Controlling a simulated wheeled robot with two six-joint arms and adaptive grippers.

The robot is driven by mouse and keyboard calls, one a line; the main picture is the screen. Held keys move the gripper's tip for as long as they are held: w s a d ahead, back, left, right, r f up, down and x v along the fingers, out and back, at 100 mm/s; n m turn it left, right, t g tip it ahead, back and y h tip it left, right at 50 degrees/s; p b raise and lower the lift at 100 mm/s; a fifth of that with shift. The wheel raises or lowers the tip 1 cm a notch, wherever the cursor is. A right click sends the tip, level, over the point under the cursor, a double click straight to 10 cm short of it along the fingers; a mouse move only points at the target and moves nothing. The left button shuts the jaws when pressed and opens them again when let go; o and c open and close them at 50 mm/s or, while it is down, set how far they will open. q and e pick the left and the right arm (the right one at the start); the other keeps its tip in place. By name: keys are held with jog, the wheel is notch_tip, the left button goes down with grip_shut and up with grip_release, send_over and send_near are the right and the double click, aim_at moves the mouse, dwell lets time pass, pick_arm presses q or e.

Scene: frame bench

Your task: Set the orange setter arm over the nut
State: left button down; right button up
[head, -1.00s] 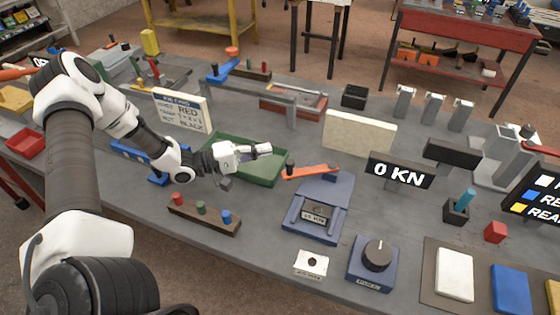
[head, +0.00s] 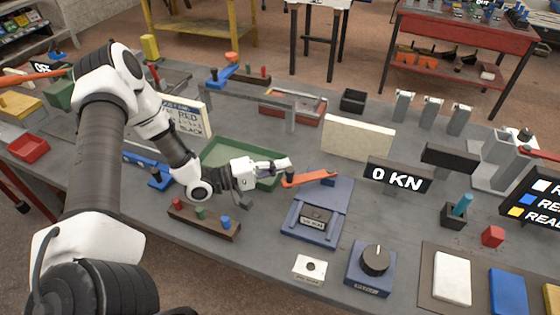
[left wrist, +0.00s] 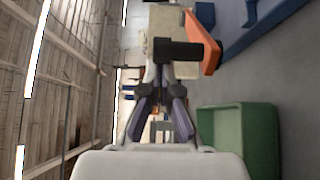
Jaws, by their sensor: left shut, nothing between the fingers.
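The orange setter arm (head: 314,176) lies across the top of a blue stand (head: 338,193) in the head view. Its free end, with a dark knob, points left. In the left wrist view the orange arm (left wrist: 203,42) and its black knob (left wrist: 180,50) are just beyond my fingertips. My left gripper (head: 284,164) is shut and empty, beside the arm's knob end; whether it touches the knob I cannot tell. It also shows in the left wrist view (left wrist: 166,72). I cannot pick out the nut. My right gripper is not in view.
A green tray (head: 212,151) lies behind and below my left gripper. A wooden block with coloured pegs (head: 200,222) stands in front. A blue dial box (head: 372,268), a cream panel (head: 357,139) and a "0 KN" display (head: 398,175) stand around the blue stand.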

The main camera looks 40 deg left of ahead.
pick_arm(q)
jog(key=shift+s+d, duration=0.2)
notch_tip(320, 180, up, 10)
dwell(0.5)
